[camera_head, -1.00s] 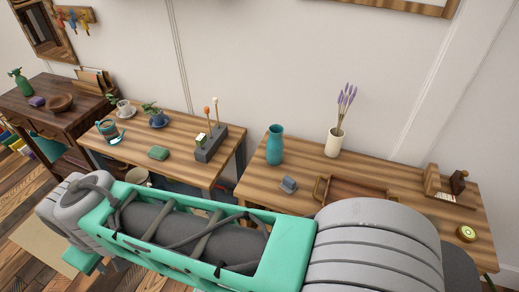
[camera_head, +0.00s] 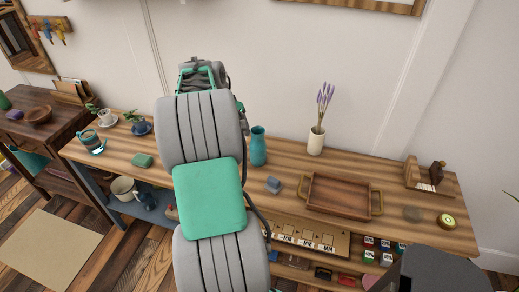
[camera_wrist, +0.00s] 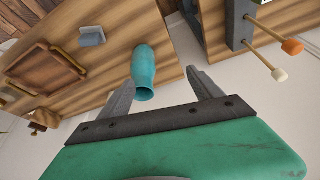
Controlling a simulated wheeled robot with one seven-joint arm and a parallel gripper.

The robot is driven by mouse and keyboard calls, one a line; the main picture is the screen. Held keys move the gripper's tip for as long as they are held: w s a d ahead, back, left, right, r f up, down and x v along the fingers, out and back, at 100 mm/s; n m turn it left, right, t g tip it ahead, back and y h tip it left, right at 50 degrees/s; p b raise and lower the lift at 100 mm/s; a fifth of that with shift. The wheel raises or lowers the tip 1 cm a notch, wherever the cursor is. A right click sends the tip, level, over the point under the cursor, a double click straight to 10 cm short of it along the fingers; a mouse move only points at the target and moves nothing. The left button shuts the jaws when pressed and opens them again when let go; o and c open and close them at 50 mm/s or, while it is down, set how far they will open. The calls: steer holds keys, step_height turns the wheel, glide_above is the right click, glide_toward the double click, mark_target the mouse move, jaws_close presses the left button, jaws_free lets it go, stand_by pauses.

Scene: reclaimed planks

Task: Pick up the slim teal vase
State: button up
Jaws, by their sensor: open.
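The slim teal vase (camera_head: 258,147) stands upright on the plank table, just right of my arm in the head view. The wrist view also shows the vase (camera_wrist: 144,66), seen rotated, with its mouth toward my gripper (camera_wrist: 160,77). My gripper is open and empty. The vase appears between the two fingers in the picture, closer to the left finger; I cannot tell how far beyond the fingertips it stands. In the head view my arm hides the fingers.
A cream vase with lavender (camera_head: 316,141) stands right of the teal vase. A small grey-blue block (camera_head: 273,184) and a wooden tray (camera_head: 338,195) lie nearer the front. A grey holder with tipped sticks (camera_wrist: 239,22) shows in the wrist view; my arm hides it in the head view.

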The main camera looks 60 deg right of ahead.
mark_target(258, 147)
steer(key=s+d+f+m+p, duration=0.2)
steer(key=s+d+f, duration=0.3)
steer(key=d+f, duration=0.3)
steer(key=shift+s+d+f+g, duration=0.15)
steer(key=shift+s+f+g, duration=0.2)
steer(key=shift+g, duration=0.05)
steer(key=shift+c, duration=0.3)
jaws_close()
